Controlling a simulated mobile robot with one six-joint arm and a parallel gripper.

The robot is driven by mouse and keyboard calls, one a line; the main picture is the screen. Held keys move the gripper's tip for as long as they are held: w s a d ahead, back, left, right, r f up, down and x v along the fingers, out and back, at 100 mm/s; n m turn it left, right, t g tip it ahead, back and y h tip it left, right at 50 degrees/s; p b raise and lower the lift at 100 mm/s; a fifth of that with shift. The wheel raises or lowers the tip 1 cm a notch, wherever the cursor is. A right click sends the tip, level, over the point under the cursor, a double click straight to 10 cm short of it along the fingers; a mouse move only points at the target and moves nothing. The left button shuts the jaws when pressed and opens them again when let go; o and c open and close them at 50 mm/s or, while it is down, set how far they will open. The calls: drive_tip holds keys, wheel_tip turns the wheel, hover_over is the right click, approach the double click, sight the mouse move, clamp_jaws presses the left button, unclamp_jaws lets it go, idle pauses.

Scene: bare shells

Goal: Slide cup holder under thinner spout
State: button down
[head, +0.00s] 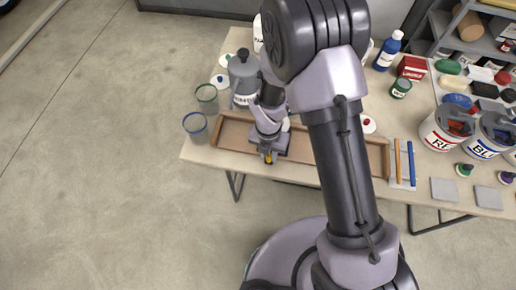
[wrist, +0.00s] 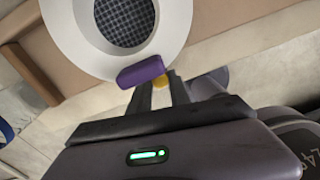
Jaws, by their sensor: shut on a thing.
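In the wrist view a white round holder (wrist: 70,22) with a dark mesh centre fills the top; I take it for the cup holder. A purple tab (wrist: 140,72) at its near edge is at my fingertips. My gripper (wrist: 163,88) is shut on this tab, with a small yellow piece beside it. In the head view my gripper (head: 267,156) is low over the front edge of the wooden tray, and the arm hides most of the holder. A grey can (head: 243,72) with a partly hidden label, possibly the thinner, stands behind it. No spout shows clearly.
Two clear cups (head: 206,98) stand left of the shallow wooden tray (head: 230,133). Paint buckets (head: 446,128), a red box (head: 411,67), a blue bottle (head: 388,50) and sanding blocks stand to the right. The floor left of the table is clear.

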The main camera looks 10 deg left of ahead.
drive_tip(key=shift+s+d, duration=0.1)
drive_tip(key=shift+d, duration=0.8)
drive_tip(key=c, duration=1.2)
unclamp_jaws()
wheel_tip(320, 180, up, 17)
drive_tip(key=p, duration=0.6)
drive_tip(key=shift+a+r, duration=0.2)
drive_tip(key=shift+a, duration=0.2)
